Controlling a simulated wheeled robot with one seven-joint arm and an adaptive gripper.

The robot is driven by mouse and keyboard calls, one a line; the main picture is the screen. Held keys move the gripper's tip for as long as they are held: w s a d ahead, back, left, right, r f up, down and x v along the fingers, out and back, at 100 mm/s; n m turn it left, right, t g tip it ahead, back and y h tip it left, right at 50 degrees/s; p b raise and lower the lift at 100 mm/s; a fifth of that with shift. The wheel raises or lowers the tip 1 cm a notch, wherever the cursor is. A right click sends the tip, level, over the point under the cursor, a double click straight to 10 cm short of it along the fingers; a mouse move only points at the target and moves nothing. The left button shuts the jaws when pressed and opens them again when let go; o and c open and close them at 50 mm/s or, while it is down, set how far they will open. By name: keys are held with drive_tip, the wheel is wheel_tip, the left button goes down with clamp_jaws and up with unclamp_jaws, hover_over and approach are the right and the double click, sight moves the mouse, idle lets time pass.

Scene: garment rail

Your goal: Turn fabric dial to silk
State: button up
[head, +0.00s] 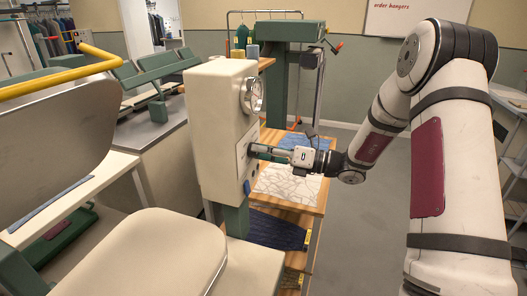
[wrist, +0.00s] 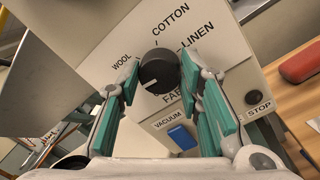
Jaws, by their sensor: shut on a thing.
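The black round fabric dial (wrist: 158,69) sits on a pale panel in the wrist view. Its white mark points to the lower left in that picture. Labels WOOL, COTTON and LINEN show around it; no silk label is visible, and the lettering below is partly hidden. My gripper (wrist: 160,74) has its green-padded fingers on either side of the dial and is shut on it.
A blue vacuum switch (wrist: 182,137) and a black stop button (wrist: 263,160) sit below the dial. A round gauge (head: 252,95) is above my gripper on the box. A wooden table with patterned cloth (head: 288,185) lies below.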

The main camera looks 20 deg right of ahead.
drive_tip(key=o, duration=1.2)
drive_tip(key=shift+c, duration=0.2)
drive_tip(key=v, duration=1.2)
